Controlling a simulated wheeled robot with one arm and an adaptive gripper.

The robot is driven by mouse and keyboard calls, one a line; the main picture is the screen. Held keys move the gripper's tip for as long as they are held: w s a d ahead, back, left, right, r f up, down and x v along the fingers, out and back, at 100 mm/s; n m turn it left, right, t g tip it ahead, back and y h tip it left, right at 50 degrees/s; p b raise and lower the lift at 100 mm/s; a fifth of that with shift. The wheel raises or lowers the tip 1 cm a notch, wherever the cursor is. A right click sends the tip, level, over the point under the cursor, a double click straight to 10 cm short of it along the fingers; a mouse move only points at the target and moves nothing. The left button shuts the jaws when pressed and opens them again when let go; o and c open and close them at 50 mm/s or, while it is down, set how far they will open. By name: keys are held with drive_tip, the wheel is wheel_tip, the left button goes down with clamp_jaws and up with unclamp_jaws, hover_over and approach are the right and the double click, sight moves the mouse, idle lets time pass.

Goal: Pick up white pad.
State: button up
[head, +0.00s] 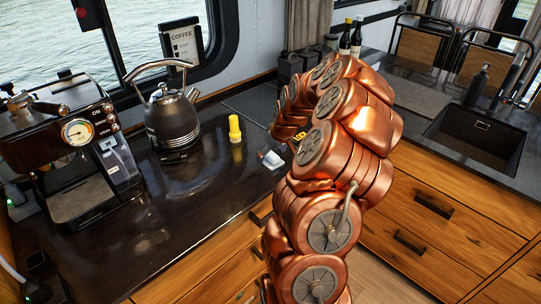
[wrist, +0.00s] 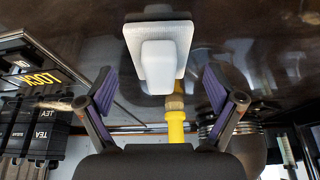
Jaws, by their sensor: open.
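The white pad (wrist: 158,55) is a pale rectangular piece with a raised block on its face. It lies ahead of my gripper (wrist: 165,90) in the wrist view, roughly centred between the two purple-lined fingers. The fingers are spread apart and empty, with no visible contact on the pad. In the head view the white pad (head: 271,160) is small, on the dark counter just left of my copper arm. My gripper is hidden behind the arm there.
A yellow upright item (head: 235,128) stands close to the pad, with a kettle (head: 172,120) and coffee machine (head: 75,150) farther left. Dark canisters (wrist: 30,125) show at left in the wrist view. The counter's front left (head: 170,215) is clear.

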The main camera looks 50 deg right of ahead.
drive_tip(key=shift+w+f, duration=0.25)
drive_tip(key=shift+f, duration=0.25)
drive_tip(key=shift+c, duration=0.3)
drive_tip(key=c, duration=1.2)
